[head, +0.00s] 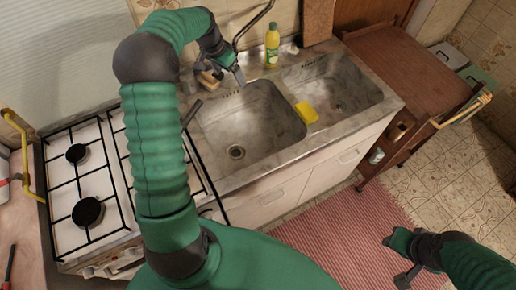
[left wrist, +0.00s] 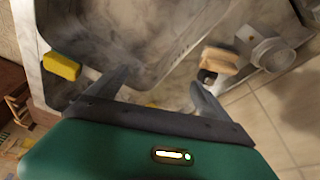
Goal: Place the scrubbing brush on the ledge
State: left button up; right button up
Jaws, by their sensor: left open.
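The scrubbing brush, a pale wooden block, shows in the wrist view (left wrist: 220,62) with a dark part under it, just beyond my left gripper's right finger. In the head view the brush (head: 208,80) is by the back left of the sink, partly crowded by other items. My left gripper (head: 240,77) is over the back edge of the left basin, to the right of the brush. In the wrist view its fingers (left wrist: 156,82) are spread with nothing between them. The stone ledge (head: 262,72) runs behind the basins. My right gripper (head: 404,279) is low at the right, above the floor.
A yellow sponge (head: 306,112) lies on the divider between the basins. A yellow bottle (head: 272,45) stands on the back ledge beside the tap (head: 250,25). A pale cup-like item (left wrist: 268,48) is next to the brush. The stove (head: 85,185) is at left. Both basins look empty.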

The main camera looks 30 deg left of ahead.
pick_arm(q)
jog(key=s+d, duration=0.3)
jog(key=d, duration=0.6)
jog(key=s+d, duration=0.3)
jog(key=d, duration=0.6)
jog(key=s+d+f+n+g, duration=0.1)
jog(key=s+d+f, duration=0.2)
jog(key=s+d, duration=0.7)
jog(key=shift+s+d, duration=0.4)
jog(key=shift+s, duration=1.95)
pick_arm(e)
jog(key=shift+d, duration=0.2)
pick_arm(q)
jog(key=shift+d, duration=0.35)
pick_arm(e)
jog(key=shift+d+f, duration=0.1)
jog(key=shift+d, duration=0.25)
pick_arm(q)
jog(key=shift+a, duration=0.2)
pick_arm(e)
jog(key=shift+a, duration=0.2)
pick_arm(q)
jog(key=shift+d, duration=0.1)
pick_arm(e)
jog(key=shift+d, duration=0.1)
